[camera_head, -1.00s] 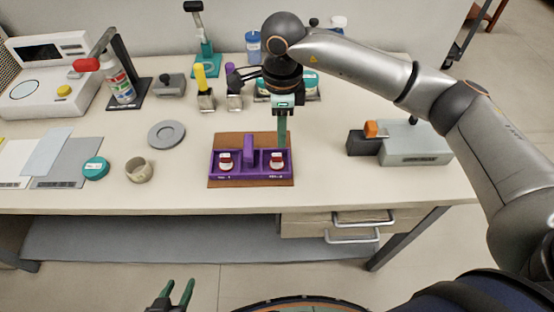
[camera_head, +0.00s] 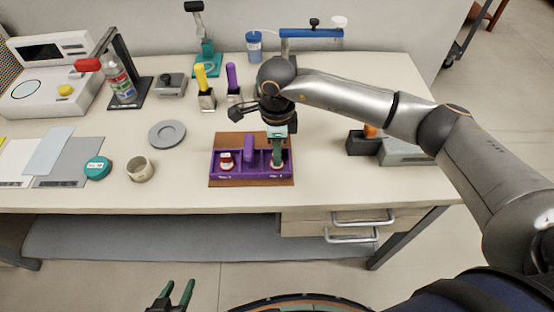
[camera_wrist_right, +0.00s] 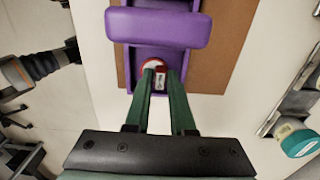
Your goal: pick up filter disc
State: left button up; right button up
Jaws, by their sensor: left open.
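A purple two-compartment holder (camera_head: 237,178) sits on a brown mat (camera_head: 284,184) near the bench's front edge. A small red-and-white piece (camera_head: 226,161) sits in its left compartment. My right gripper (camera_head: 277,163) points down into the right compartment, largely hiding a similar red-and-white piece (camera_head: 276,166). In the right wrist view its green fingers (camera_wrist_right: 162,76) reach down at this piece (camera_wrist_right: 155,67), with a gap between them; whether they grip it I cannot tell. A flat grey disc (camera_head: 167,134) lies left of the holder. My left gripper (camera_head: 175,294) is open and empty, below the bench front.
A beige cup (camera_head: 139,169) and a teal-lidded jar (camera_head: 98,167) stand on the left. Yellow-handled (camera_head: 201,78) and purple-handled (camera_head: 232,78) tools stand in holders behind. A grey box (camera_head: 400,150) is on the right. Bench space beside the holder is clear.

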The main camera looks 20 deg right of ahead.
grip_shut()
pick_arm(q)
jog(key=shift+r, duration=0.15)
jog(key=shift+w, duration=0.1)
pick_arm(e)
jog(key=shift+r, duration=0.15)
jog(key=shift+r, duration=0.2)
notch_tip(320, 180, up, 2)
jog(key=shift+r, duration=0.1)
jog(key=s+a+r+b, duration=0.1)
jog(key=s+a+r, duration=0.7)
jog(key=a+r, duration=0.3)
pick_arm(q)
notch_tip(320, 180, up, 6)
jog(key=p, duration=0.7)
jog(key=shift+a, duration=0.25)
pick_arm(e)
jog(key=s+d+r+n, duration=0.1)
jog(key=d+n, duration=1.6)
jog(key=n, duration=0.4)
jog(key=shift+s+r, duration=0.3)
jog(key=shift+r, duration=0.05)
